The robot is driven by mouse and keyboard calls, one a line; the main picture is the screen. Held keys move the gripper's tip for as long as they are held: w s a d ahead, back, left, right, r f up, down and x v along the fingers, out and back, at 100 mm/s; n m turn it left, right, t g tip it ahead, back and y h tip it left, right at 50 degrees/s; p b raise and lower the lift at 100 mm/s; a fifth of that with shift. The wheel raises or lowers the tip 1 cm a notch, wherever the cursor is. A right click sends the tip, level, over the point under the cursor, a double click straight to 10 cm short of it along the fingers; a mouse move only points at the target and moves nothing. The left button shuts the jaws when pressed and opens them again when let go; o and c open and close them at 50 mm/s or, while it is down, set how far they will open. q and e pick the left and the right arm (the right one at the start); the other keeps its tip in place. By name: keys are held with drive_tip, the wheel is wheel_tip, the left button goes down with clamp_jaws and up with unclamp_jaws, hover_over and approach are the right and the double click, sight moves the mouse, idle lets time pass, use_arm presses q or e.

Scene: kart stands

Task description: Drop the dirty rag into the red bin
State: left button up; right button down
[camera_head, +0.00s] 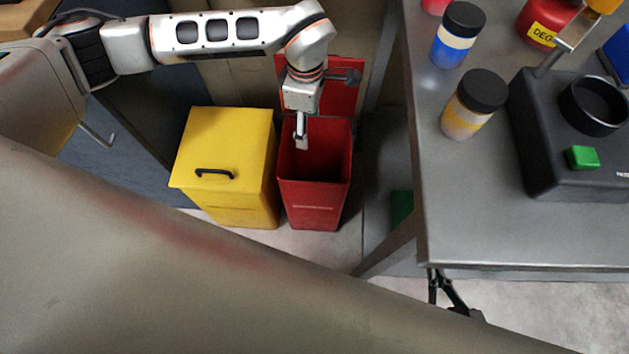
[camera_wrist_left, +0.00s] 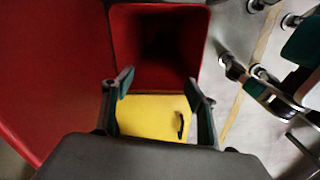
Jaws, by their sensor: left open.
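The red bin (camera_head: 313,205) stands on the floor in the head view with its red lid (camera_head: 345,98) raised at the back. In the left wrist view the red bin (camera_wrist_left: 202,45) shows at the top, its inside too dark to make out. My left gripper (camera_head: 301,140) points down at the bin's open mouth in the head view. Its two fingers (camera_wrist_left: 158,90) stand apart in the wrist view, with nothing between them. I see no rag in either view.
A closed yellow bin (camera_head: 226,150) with a black handle stands left of the red bin. At the right a grey metal table (camera_head: 450,210) holds jars (camera_head: 473,104) and a black device (camera_head: 560,150). A strip of floor between the red bin and the table looks clear.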

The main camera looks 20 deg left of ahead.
use_arm(q)
wheel_tip(320, 180, up, 8)
drive_tip(key=shift+r, duration=0.2)
idle(0.4)
